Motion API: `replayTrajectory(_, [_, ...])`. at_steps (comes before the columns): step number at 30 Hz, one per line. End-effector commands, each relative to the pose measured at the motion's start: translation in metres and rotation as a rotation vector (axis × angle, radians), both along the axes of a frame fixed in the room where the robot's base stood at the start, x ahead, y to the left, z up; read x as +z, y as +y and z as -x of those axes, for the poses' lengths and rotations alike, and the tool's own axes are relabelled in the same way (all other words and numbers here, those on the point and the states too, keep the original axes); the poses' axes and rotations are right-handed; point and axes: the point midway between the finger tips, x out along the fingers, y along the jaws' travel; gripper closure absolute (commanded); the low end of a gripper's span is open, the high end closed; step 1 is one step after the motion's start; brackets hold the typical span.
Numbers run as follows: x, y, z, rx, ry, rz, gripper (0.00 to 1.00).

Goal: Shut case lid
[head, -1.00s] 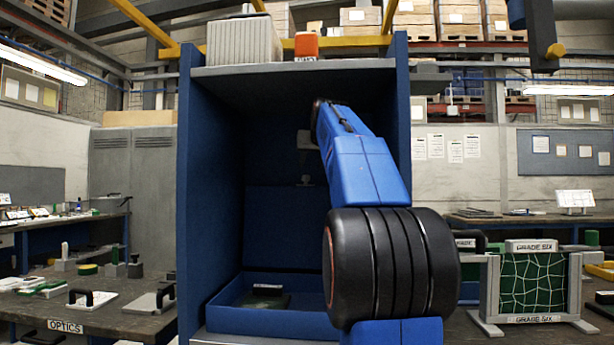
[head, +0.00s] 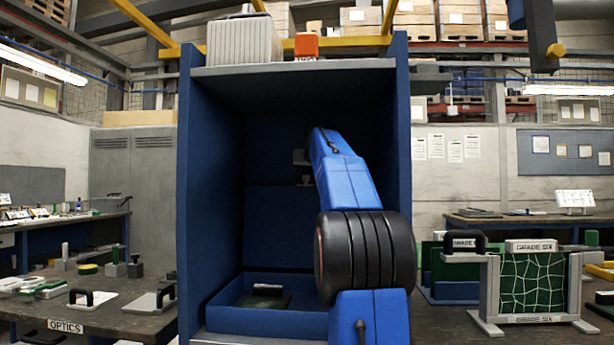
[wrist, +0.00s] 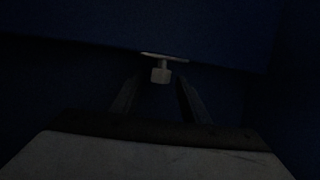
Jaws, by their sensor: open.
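The blue case (head: 268,324) sits in the lower part of the tall blue cabinet. Its lid (head: 275,228) stands up open at the back. A small pale knob with a flat plate shows near the lid's top edge in the wrist view (wrist: 160,73). My gripper (wrist: 156,84) is open and empty, its two dark fingers pointing toward the knob, one on each side in the picture. Whether the fingertips reach around it is too dark to tell. In the head view my arm hides most of the gripper.
The cabinet's left wall (head: 212,200) and right wall (head: 401,130) close in my arm. A shelf top (head: 290,68) lies above. A dark item with a pale label (head: 267,290) lies inside the case. A net frame (head: 533,285) stands at the right, outside.

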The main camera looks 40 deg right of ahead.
Motion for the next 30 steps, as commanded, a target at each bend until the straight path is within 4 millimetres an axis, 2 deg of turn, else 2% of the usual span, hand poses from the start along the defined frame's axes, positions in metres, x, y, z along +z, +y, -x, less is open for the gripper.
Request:
replayTrajectory(2, [0.0, 0.0, 0.0, 0.0, 0.0, 0.0, 0.58])
replayTrajectory(3, [0.0, 0.0, 0.0, 0.0, 0.0, 0.0, 0.63])
replayTrajectory(8, [0.0, 0.0, 0.0, 0.0, 0.0, 0.0, 1.0])
replayTrajectory(20, [0.0, 0.007, 0.006, 0.001, -0.015, 0.017, 1.0])
replayTrajectory(30, [0.001, 0.035, 0.031, -0.001, -0.089, 0.104, 1.0])
